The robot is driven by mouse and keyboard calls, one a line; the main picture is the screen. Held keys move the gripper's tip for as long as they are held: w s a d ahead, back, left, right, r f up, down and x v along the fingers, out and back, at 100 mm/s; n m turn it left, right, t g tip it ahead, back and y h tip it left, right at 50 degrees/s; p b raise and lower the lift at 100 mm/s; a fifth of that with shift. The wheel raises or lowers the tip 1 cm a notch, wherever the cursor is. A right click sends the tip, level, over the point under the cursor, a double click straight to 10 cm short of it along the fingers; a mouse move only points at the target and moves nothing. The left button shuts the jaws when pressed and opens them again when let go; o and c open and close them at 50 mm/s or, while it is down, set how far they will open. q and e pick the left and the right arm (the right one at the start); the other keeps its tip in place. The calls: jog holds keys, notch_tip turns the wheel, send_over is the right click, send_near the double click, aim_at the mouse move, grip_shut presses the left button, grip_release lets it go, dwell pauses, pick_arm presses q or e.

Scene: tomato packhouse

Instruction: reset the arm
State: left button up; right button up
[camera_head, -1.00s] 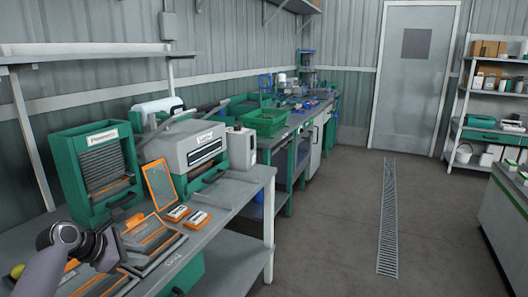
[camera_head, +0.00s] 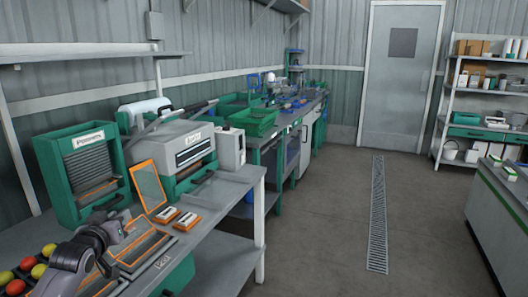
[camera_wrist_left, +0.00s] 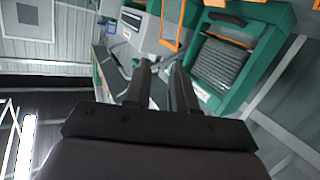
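My left arm comes in at the lower left of the head view. Its gripper (camera_head: 108,264) is over the front part of the bench, beside the orange-framed trays. In the left wrist view the two dark fingers (camera_wrist_left: 162,68) stand apart with a gap between them, and nothing shows in the gap. Beyond them, the wrist view shows the green slatted unit (camera_wrist_left: 218,70) and an orange frame (camera_wrist_left: 172,22). My right gripper is in neither view.
The grey bench (camera_head: 225,192) holds a green slatted unit (camera_head: 85,170), a grey machine (camera_head: 180,150), an upright orange frame (camera_head: 149,186) and flat orange-edged trays (camera_head: 140,246). Red and yellow balls (camera_head: 38,271) lie at the lower left. The floor (camera_head: 320,215) to the right is clear.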

pick_arm(q)
jog(key=s+d+f+m+g+h, duration=0.1)
jog(key=s+d+f+m, duration=0.3)
jog(key=s+f, duration=0.45)
jog(key=s+d+f+m+g+h, duration=0.1)
jog(key=s+d+f+m, duration=0.1)
jog(key=s+d+f, duration=0.45)
jog(key=s+d+f+g, duration=0.1)
jog(key=s+d+f, duration=0.1)
jog(key=s, duration=0.5)
jog(key=s+d+f+g+h, duration=0.1)
jog(key=s+d+f, duration=0.1)
jog(key=s+f, duration=0.3)
jog(key=s+d+f+n+g, duration=0.1)
jog(key=s+f, duration=0.3)
jog(key=s, duration=0.6)
jog(key=shift+s+d+f+h, duration=0.2)
jog(key=shift+s+d+h, duration=0.15)
jog(key=shift+d, duration=0.35)
